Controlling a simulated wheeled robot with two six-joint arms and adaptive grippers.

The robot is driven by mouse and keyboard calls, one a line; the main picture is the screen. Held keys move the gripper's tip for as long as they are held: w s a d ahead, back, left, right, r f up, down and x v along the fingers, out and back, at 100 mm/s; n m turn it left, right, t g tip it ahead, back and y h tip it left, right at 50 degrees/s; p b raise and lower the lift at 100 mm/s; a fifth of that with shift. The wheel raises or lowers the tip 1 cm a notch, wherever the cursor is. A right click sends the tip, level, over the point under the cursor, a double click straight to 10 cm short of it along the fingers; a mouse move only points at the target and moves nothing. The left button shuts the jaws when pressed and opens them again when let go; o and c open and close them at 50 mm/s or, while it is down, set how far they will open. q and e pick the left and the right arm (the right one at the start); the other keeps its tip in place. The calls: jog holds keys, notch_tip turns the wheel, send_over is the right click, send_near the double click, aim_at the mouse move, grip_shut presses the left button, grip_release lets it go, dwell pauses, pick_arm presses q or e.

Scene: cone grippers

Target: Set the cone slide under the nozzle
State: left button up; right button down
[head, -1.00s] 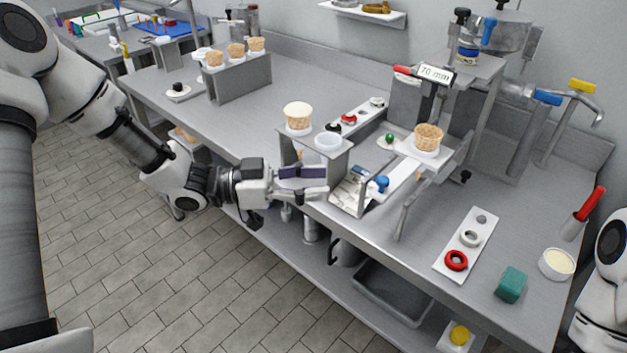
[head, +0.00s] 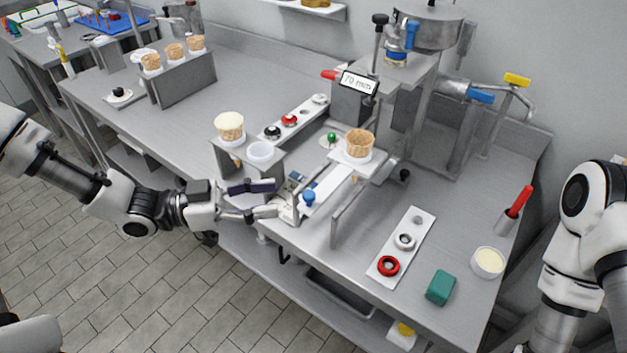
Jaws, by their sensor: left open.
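The cone slide (head: 330,184) is a white sliding plate on a low metal frame at the middle of the bench. A waffle cone (head: 359,143) stands upright in its white holder at the far end, and a blue knob (head: 309,198) sits at its near end. The nozzle (head: 396,60) hangs under the metal dispenser head, behind and to the right of the cone; its tip is hard to make out. My left gripper (head: 262,198) is open and empty, left of the blue knob and apart from it. My right arm shows at the right edge, but its gripper is out of view.
A stand (head: 246,155) holding a filled cone (head: 229,126) and a white cup is just behind my left gripper. A display reading 70 mm (head: 359,83) hangs by the nozzle. A ring tray (head: 401,247), a green block (head: 440,288) and a cream tub (head: 488,262) occupy the front right.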

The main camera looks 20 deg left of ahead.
aim_at(309, 193)
pick_arm(q)
jog(key=b+x, duration=0.1)
jog(key=x, duration=0.7)
jog(key=shift+w+f, duration=0.2)
jog(key=shift+a, duration=0.1)
grip_shut()
